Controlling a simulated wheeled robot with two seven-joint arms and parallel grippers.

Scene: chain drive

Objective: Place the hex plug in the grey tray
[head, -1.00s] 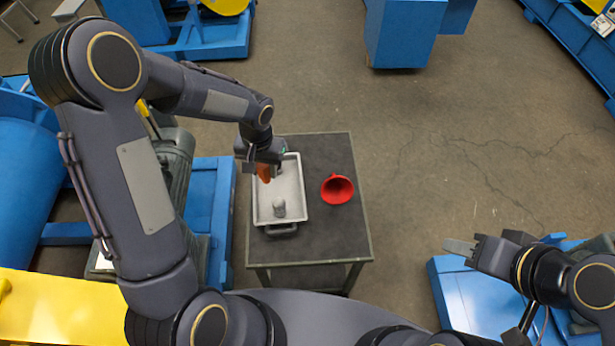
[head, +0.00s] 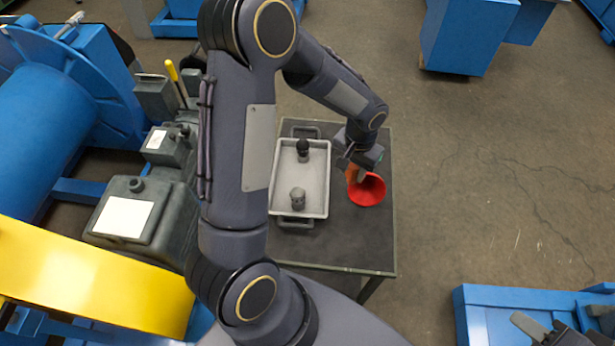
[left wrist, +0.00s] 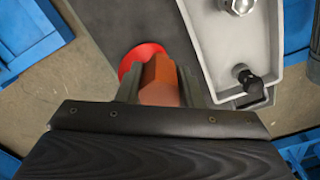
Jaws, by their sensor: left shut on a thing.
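A grey metal piece (head: 298,198), which looks like the hex plug, stands in the near end of the grey tray (head: 314,208). It also shows at the top of the left wrist view (left wrist: 238,6). My left gripper (head: 357,170) is to the right of the tray, shut on an orange-brown faceted piece (left wrist: 160,80). This piece is at the red funnel (head: 369,191); whether they touch I cannot tell. My right gripper (head: 530,326) is only partly in view at the bottom right, and its opening cannot be made out.
A black knobbed piece (head: 303,147) stands in the tray's far end. The tray and funnel are on a dark table (head: 350,240), whose near part is clear. Blue and grey machinery (head: 125,210) and a yellow beam (head: 90,280) lie on the left.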

